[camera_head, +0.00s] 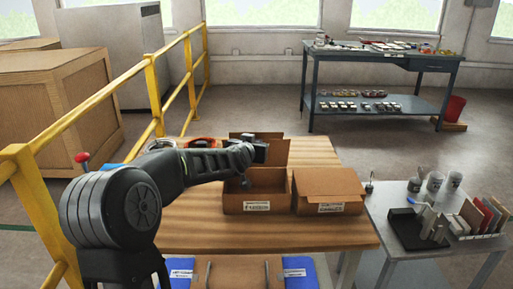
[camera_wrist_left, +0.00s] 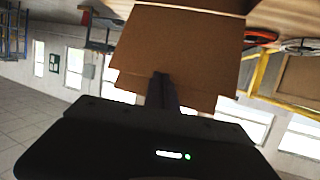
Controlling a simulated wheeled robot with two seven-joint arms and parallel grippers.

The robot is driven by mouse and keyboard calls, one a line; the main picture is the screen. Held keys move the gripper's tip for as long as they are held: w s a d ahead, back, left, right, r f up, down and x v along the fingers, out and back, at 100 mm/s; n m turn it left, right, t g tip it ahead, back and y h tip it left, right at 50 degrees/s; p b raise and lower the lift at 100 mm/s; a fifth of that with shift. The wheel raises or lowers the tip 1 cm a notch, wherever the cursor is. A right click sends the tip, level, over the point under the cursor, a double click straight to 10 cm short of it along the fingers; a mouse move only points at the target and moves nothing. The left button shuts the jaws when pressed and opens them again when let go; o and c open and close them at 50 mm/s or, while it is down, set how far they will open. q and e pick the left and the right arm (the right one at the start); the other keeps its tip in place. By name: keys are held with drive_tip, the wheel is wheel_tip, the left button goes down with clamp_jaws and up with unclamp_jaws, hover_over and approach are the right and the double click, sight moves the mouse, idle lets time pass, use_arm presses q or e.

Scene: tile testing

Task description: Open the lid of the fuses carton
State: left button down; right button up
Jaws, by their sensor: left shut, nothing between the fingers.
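The left of two brown cartons, the fuses carton (camera_head: 255,204), stands on the wooden table (camera_head: 190,236); its small front label seems to read fuses. It is open at the top, and its lid (camera_head: 277,152) stands raised at the back. My left gripper (camera_head: 260,153) is shut and empty, in front of the raised lid and above the carton's opening. In the left wrist view a large cardboard panel (camera_wrist_left: 185,45) fills the upper middle, with the shut fingers (camera_wrist_left: 162,82) in front of it. Whether they touch it is unclear. My right gripper is out of view.
A second carton (camera_head: 328,190) stands close on the right, its top seemingly closed. An orange coil (camera_head: 202,142) lies behind my arm. A grey side table (camera_head: 390,207) holds cups and upright panels. A yellow railing (camera_head: 95,103) runs along the left.

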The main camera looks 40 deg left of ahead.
sight(256, 133)
use_arm(q)
drive_tip(key=shift+w+a+r, duration=0.15)
drive_tip(key=shift+w, duration=0.05)
idle(0.3)
drive_tip(key=shift+w+a+r+p, duration=0.15)
drive_tip(key=shift+w+a+r, duration=0.15)
drive_tip(key=shift+w+a, duration=0.15)
drive_tip(key=shift+w+a+r+p, duration=0.15)
drive_tip(key=shift+w+a+r, duration=0.15)
drive_tip(key=shift+w, duration=0.25)
drive_tip(key=shift+w+a+r, duration=0.25)
drive_tip(key=shift+w+a, duration=0.2)
drive_tip(key=shift+w, duration=0.15)
drive_tip(key=shift+w+a+r, duration=0.2)
drive_tip(key=shift+w+a, duration=0.2)
drive_tip(key=shift+w, duration=0.15)
